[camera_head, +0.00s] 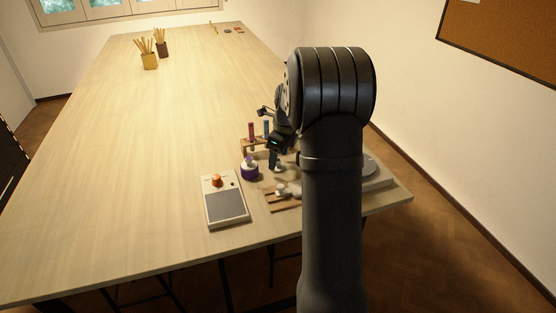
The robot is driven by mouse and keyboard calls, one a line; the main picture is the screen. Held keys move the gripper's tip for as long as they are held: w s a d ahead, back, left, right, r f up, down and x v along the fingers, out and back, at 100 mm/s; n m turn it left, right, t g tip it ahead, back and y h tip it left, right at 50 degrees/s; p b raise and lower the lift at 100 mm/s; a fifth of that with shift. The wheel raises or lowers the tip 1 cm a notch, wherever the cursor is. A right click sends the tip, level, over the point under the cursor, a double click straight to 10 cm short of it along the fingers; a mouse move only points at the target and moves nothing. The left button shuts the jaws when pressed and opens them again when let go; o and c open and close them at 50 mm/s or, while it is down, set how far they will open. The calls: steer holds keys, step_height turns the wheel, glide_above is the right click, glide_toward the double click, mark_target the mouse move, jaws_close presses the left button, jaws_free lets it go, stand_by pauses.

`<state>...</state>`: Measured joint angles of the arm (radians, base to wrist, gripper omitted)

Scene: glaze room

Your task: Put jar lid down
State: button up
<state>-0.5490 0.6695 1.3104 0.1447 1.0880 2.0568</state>
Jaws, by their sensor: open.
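A small purple jar (250,173) stands upright near the right edge of the long table, with a pale piece and a purple knob at its top. I cannot tell for sure if this top piece is the jar lid. A small white knobbed piece (281,189) sits on a slatted wooden stand to the right of the jar. My gripper (273,161) is open, low over the table just right of the jar and apart from it. My arm hides much of the area behind and right of it.
A box with an orange knob and grey panel (226,205) lies left of the wooden stand (282,207). A wooden rack with red and blue tubes (251,132) stands behind the gripper. A grey device (374,174) is partly hidden by my arm.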

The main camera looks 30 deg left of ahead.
mark_target(283, 167)
step_height(283, 167, up, 10)
steer(key=d, duration=0.1)
steer(key=shift+d, duration=0.3)
steer(key=shift+f, duration=0.15)
steer(key=f, duration=0.3)
steer(key=a+f, duration=0.1)
steer(key=f, duration=0.7)
steer(key=shift+a+f, duration=0.1)
steer(key=shift+a, duration=0.3)
steer(key=shift+r, duration=1.7)
steer(key=shift+f, duration=0.1)
